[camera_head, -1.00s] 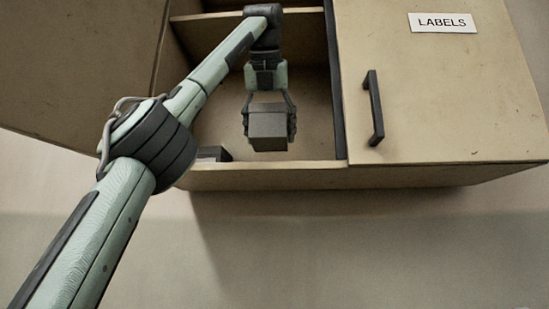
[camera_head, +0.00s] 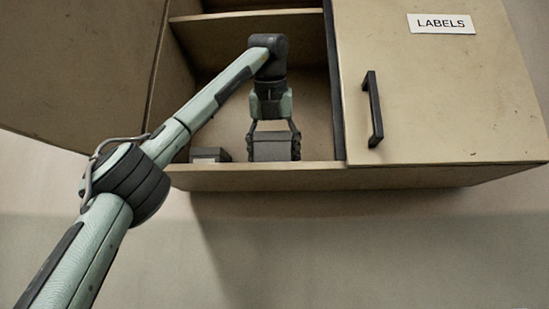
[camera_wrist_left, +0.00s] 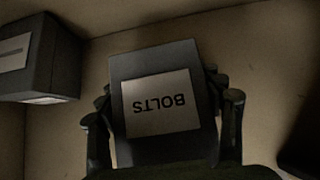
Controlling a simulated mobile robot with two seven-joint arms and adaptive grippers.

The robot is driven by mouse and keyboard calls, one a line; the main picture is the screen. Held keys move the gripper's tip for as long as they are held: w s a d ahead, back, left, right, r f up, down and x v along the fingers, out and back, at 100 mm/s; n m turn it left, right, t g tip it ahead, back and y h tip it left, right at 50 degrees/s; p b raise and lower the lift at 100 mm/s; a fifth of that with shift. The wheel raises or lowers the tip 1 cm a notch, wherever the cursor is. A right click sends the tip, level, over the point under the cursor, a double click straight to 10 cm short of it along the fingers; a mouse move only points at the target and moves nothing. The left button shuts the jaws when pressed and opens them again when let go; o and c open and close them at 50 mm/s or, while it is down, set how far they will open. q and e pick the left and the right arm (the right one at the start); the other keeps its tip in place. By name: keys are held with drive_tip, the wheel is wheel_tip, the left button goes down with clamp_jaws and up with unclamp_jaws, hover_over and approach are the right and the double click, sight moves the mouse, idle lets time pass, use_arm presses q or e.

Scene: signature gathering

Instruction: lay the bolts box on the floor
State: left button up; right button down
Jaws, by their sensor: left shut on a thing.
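The bolts box (camera_head: 272,150) is a small dark grey box. My left gripper (camera_head: 273,143) is shut on it, one finger on each side, inside the open left part of the wall cabinet, low by its front lip. In the left wrist view the box (camera_wrist_left: 124,75) shows a pale BOLTS label, upside down in the picture, with the fingers (camera_wrist_left: 163,120) along its sides. Whether its underside touches the cabinet floor is hidden. The room's floor cannot be made out. My right gripper is not in view.
A second dark box (camera_head: 208,155) stands left of the bolts box in the cabinet, also in the left wrist view (camera_wrist_left: 40,60). The left door (camera_head: 75,70) is open. The right door (camera_head: 430,90), labelled LABELS, is shut. Clear wall (camera_head: 330,250) shows below.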

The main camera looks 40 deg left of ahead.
use_arm(q)
drive_tip(key=shift+f, duration=0.1)
drive_tip(key=o, duration=1.4)
drive_tip(key=shift+o, duration=0.2)
drive_tip(key=v, duration=1.2)
